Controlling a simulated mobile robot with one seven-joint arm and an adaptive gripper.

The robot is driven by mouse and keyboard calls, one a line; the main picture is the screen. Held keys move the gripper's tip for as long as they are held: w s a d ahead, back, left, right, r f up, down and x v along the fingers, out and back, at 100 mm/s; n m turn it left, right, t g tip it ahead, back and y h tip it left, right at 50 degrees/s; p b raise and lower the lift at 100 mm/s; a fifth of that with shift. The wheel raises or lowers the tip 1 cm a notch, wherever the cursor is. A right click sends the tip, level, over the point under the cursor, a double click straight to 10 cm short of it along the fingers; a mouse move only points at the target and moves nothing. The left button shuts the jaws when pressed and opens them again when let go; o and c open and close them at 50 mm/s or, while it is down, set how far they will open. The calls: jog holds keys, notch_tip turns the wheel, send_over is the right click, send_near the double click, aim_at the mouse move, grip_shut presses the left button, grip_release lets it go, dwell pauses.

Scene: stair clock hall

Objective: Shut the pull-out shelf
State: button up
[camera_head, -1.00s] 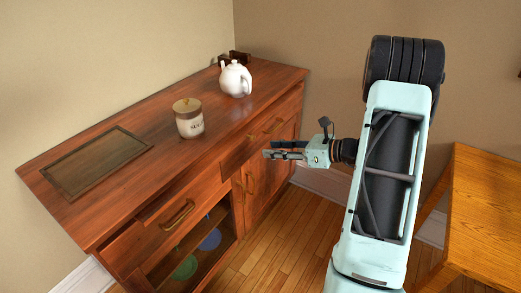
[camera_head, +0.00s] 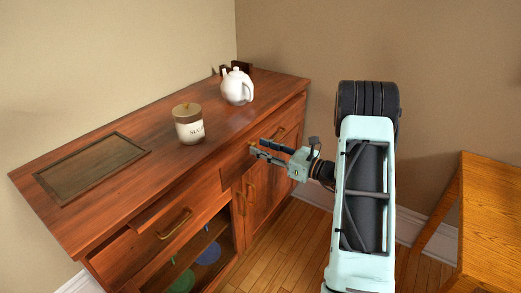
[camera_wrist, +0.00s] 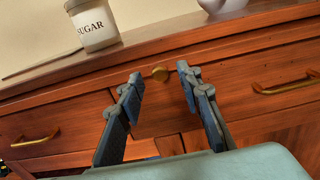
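A wooden cabinet holds a narrow front panel (camera_head: 234,176) between two drawers; I take it to be the pull-out shelf. How far the panel stands out is hard to tell. My gripper (camera_head: 257,149) is in front of the panel, below the cabinet top's edge.
A sugar jar (camera_head: 188,126) and a white teapot (camera_head: 237,88) stand on the cabinet top, with a dark framed panel (camera_head: 92,166) at left. Drawers with brass handles (camera_head: 174,224) flank the panel. A wooden table (camera_head: 490,215) is at right; floor lies between.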

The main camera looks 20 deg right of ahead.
jog(key=shift+w+a, duration=0.3)
jog(key=shift+w, duration=0.1)
jog(key=shift+c, duration=0.3)
grip_shut()
